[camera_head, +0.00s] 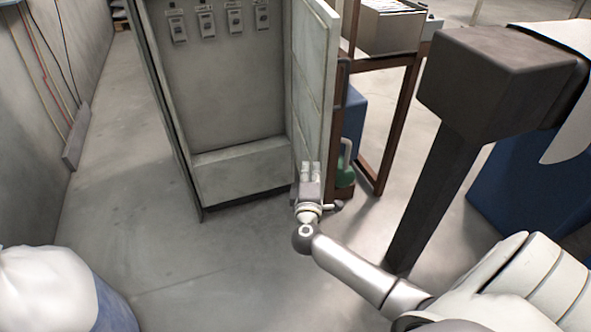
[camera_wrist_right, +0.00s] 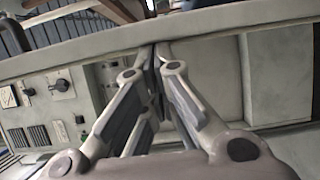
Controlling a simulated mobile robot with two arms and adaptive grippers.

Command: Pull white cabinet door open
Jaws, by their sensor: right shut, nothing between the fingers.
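The white cabinet (camera_head: 235,100) stands upright at the centre-left of the head view, and its front is open. Its door (camera_head: 314,75) is swung out on the right side, roughly square to the cabinet front. My right gripper (camera_head: 310,172) is at the lower near end of the door; its fingers are shut with nothing between them. In the right wrist view the shut fingers (camera_wrist_right: 155,62) are close to a pale panel edge (camera_wrist_right: 205,22); whether they touch it I cannot tell. My left gripper is not in view.
Several switches (camera_head: 235,18) are on the cabinet's back panel. A brown-framed rack (camera_head: 400,110) with a box (camera_head: 385,28) stands right of the door, with a green container (camera_head: 345,176) low beside it. A white bag (camera_head: 45,285) is at lower left. The floor before the cabinet is clear.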

